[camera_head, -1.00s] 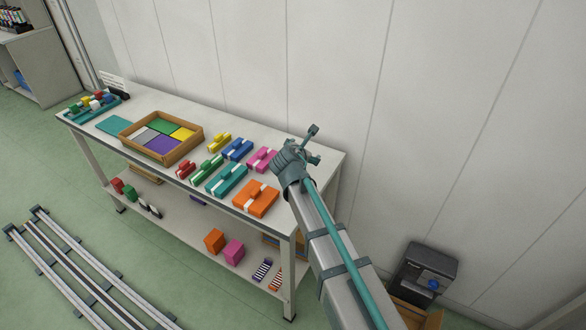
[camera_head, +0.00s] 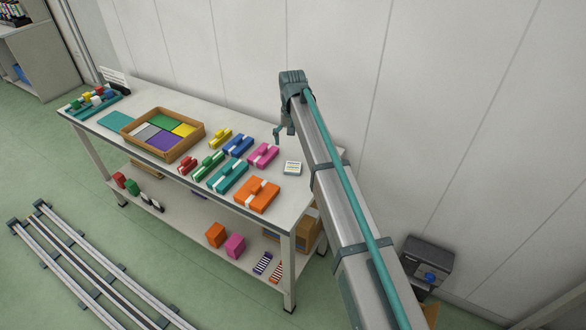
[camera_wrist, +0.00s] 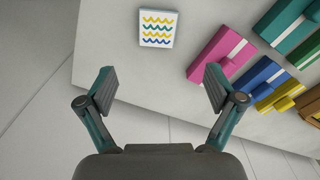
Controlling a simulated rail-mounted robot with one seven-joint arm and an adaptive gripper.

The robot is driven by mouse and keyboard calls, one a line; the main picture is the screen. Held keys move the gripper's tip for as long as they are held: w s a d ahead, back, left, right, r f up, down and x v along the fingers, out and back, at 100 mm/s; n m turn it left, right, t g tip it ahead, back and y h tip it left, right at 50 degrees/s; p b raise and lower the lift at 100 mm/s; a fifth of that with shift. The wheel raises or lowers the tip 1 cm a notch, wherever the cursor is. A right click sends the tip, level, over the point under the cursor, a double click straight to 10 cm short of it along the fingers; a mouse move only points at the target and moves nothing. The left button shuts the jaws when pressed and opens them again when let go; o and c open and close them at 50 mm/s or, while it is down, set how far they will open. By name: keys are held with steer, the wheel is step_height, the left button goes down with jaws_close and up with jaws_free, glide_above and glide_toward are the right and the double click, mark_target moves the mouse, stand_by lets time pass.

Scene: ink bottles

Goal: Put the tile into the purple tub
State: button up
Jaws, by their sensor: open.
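The tile (camera_head: 292,168) is a small white square with blue and yellow wavy lines. It lies flat near the right end of the white table, and shows at the top centre of the wrist view (camera_wrist: 158,28). My gripper (camera_head: 281,134) points down above the table, apart from the tile. In the wrist view its two fingers (camera_wrist: 158,88) are spread with nothing between them, and the tile lies beyond their tips. A purple square section (camera_head: 165,141) sits at the front of a wooden tray, beside grey, green and yellow sections.
The wooden tray (camera_head: 126,130) stands towards the table's left. Between it and the tile are several coloured blocks, including a pink one (camera_head: 262,155) beside the tile and an orange one (camera_head: 257,194) in front. The wall (camera_head: 240,60) runs behind the table.

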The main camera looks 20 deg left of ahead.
mark_target(293, 166)
steer(key=shift+m, duration=0.8)
steer(key=shift+s+d+f+p, duration=0.1)
steer(key=shift+f+p, duration=0.8)
steer(key=shift+f, duration=1.85)
steer(key=shift+d+f+p, duration=0.1)
steer(key=shift+f+p, duration=0.75)
steer(key=shift+f, duration=1.85)
steer(key=c, duration=1.4)
steer(key=shift+r, duration=0.2)
